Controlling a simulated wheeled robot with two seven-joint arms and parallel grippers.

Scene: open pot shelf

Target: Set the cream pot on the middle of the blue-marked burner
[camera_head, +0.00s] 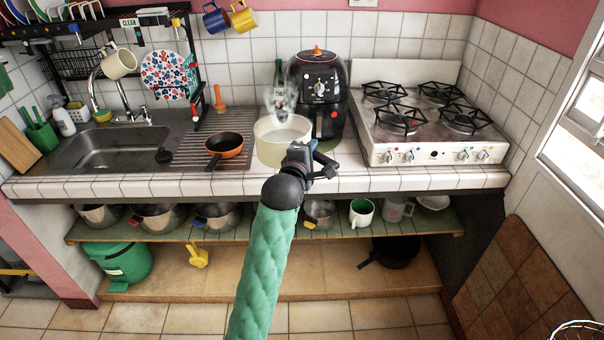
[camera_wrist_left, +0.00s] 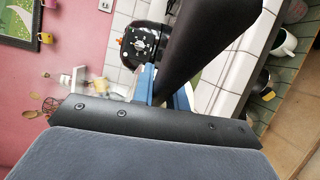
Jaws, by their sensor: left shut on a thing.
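The cream pot (camera_head: 274,144) is at the counter's front, right of the drainboard and in front of the black air fryer. It looks upright; I cannot tell whether its base touches the counter. My left gripper (camera_head: 306,158) is shut on the pot's right front side and hides that part. In the left wrist view the blue fingers (camera_wrist_left: 165,88) show, but the pot is mostly hidden. The white stove (camera_head: 420,150) with several black burners stands to the right, apart from the pot. Coloured marks sit on its front panel; which burner is blue-marked is too small to tell. The burners look empty.
An orange pan (camera_head: 226,146) sits on the drainboard to the left. A bottle (camera_head: 278,78) stands behind the pot. The lower shelf (camera_head: 340,228) holds pots and mugs.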

